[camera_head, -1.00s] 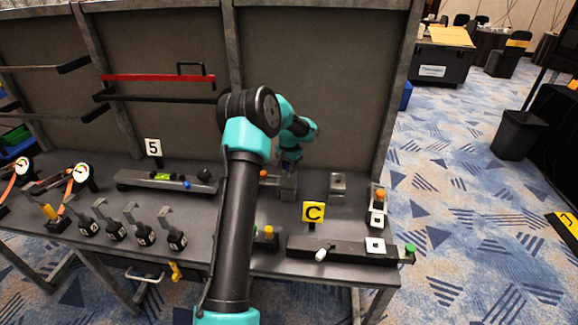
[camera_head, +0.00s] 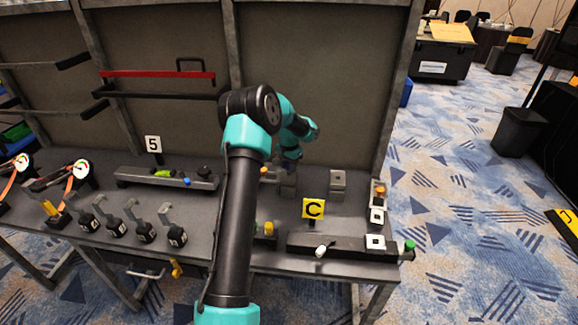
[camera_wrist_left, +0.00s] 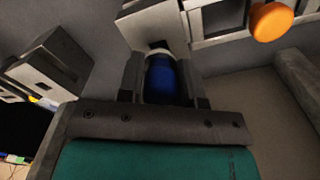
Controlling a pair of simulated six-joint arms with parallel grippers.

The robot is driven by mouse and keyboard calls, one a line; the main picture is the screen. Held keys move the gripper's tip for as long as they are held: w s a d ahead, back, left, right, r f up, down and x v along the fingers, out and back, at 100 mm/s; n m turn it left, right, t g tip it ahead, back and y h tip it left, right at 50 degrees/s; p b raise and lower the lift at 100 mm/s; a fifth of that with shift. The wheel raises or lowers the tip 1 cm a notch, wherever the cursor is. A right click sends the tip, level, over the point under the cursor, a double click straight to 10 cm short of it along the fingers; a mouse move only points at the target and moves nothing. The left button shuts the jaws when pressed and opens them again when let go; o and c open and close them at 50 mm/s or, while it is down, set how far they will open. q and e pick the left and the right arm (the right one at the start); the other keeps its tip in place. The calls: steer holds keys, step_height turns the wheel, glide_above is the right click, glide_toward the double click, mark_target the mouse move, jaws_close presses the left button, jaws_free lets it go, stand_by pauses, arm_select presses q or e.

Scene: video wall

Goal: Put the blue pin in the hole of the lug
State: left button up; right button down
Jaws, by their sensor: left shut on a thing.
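My left gripper (camera_head: 290,157) is over the back middle of the bench, just above a grey metal block (camera_head: 287,186). In the left wrist view its fingers (camera_wrist_left: 163,82) are shut on the blue pin (camera_wrist_left: 160,78). The pin's far end, with a pale ring, meets or nearly meets the grey block (camera_wrist_left: 155,27), which seems to be the lug. I cannot tell whether the tip is in its hole. A second grey block with a hole (camera_head: 338,181) stands to the right; it also shows in the left wrist view (camera_wrist_left: 40,70). My right gripper is not in view.
An orange knob (camera_wrist_left: 271,21) is beside the lug block. A panel (camera_head: 310,90) rises behind. Bare bench lies between the two blocks.

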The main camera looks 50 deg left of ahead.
arm_select(q)
steer(key=shift+f, duration=0.75)
steer(key=o, duration=1.5)
steer(key=shift+r, duration=3.5)
steer(key=shift+d, duration=0.1)
